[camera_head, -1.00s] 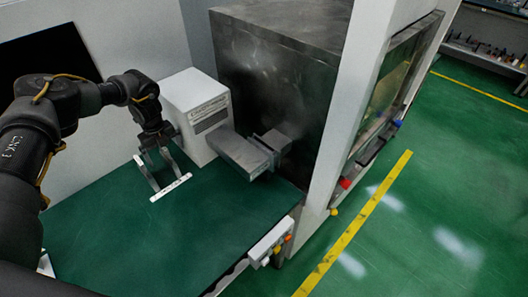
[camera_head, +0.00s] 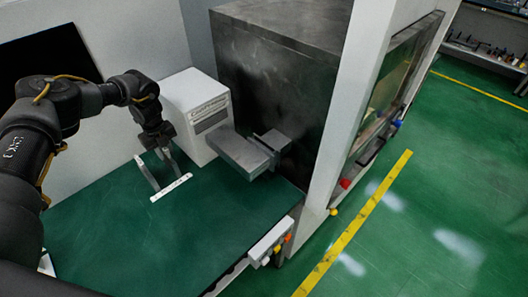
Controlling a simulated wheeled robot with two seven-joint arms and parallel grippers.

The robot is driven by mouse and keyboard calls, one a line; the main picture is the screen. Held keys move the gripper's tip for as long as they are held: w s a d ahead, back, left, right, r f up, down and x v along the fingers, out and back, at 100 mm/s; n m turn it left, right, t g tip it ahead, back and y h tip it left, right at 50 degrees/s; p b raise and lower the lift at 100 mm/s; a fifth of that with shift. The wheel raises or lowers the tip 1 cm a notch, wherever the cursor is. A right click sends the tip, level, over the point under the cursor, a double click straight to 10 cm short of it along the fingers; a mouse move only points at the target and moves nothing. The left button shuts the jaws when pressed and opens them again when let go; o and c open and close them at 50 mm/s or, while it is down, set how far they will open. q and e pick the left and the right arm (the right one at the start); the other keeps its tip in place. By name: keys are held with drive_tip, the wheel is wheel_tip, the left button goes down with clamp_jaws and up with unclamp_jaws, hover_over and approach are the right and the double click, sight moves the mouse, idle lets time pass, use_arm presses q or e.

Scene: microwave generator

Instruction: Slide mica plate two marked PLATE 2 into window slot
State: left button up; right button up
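A pale strip with small dark marks (camera_head: 171,188), too small to read, lies on the green bench top. A second pale strip (camera_head: 147,173) runs back from near its left end; whether they form one plate I cannot tell. My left gripper (camera_head: 167,162) points down just behind these strips, close to the bench. Its fingers are small and dark, and their contact with the strips is unclear. A grey metal duct (camera_head: 238,152) juts from the white box, with a raised flange and narrow gap (camera_head: 272,140) at its right end. My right gripper is not in view.
The white box (camera_head: 197,105) stands behind the gripper, against a large dark metal cabinet (camera_head: 290,75). A white post (camera_head: 345,120) rises at the bench's right. The green bench top (camera_head: 150,240) is clear in front. Another pale label (camera_head: 46,265) shows at lower left.

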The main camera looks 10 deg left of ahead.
use_arm(q)
clamp_jaws()
drive_tip(key=shift+r, duration=0.15)
drive_tip(key=shift+r+p, duration=2.5)
drive_tip(key=shift+r, duration=0.4)
